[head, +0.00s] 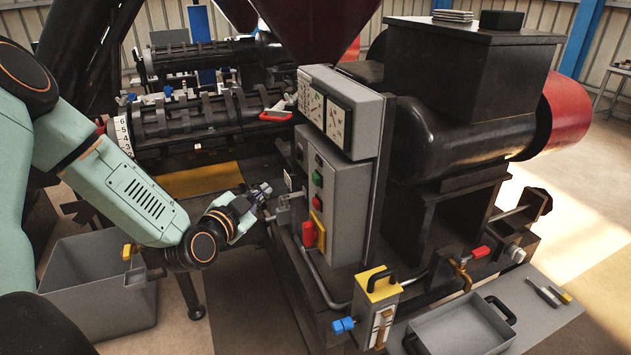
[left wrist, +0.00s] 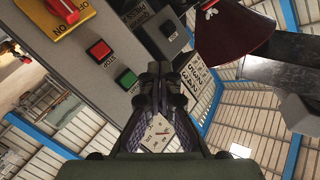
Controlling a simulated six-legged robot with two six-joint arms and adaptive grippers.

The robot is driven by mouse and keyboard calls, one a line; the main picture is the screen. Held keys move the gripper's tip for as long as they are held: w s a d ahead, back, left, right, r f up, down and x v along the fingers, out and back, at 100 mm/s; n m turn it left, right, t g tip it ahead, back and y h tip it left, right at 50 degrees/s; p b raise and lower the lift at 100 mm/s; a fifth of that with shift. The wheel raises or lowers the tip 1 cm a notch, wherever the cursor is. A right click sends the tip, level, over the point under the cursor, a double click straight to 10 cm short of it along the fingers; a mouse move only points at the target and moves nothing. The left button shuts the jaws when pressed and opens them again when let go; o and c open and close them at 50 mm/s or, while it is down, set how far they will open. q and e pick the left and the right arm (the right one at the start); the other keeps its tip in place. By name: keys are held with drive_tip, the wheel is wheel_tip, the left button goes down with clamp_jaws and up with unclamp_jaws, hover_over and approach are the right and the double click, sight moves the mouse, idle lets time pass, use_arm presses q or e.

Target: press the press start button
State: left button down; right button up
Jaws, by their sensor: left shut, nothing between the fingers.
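The grey control panel (head: 345,205) carries a green button (head: 317,179), which I take for the press start button, with a red button (head: 316,202) below it. In the left wrist view the green button (left wrist: 127,79) is just left of my fingertips, and the red button (left wrist: 98,50) is farther up and left. My left gripper (head: 265,189) is shut and empty. It is left of the panel at about the height of the buttons, with a visible gap to the panel in the head view. My right gripper is not in view.
A red rotary switch (head: 309,234) on a yellow plate is low on the panel. A grey box with two dials (head: 338,122) sits above it. A bracket with a pipe (head: 288,205) juts out beside the gripper. The black ribbed barrel (head: 205,116) lies behind; a grey bin (head: 100,290) stands lower left.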

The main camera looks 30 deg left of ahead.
sight(315, 180)
use_arm(q)
drive_tip(key=w+d+b, duration=0.5)
drive_tip(key=w+b, duration=0.1)
drive_tip(key=b, duration=0.1)
drive_tip(key=shift+w+f, duration=0.15)
drive_tip(key=shift+w, duration=0.2)
idle(0.7)
drive_tip(key=shift+d, duration=0.35)
drive_tip(key=shift+a, duration=0.25)
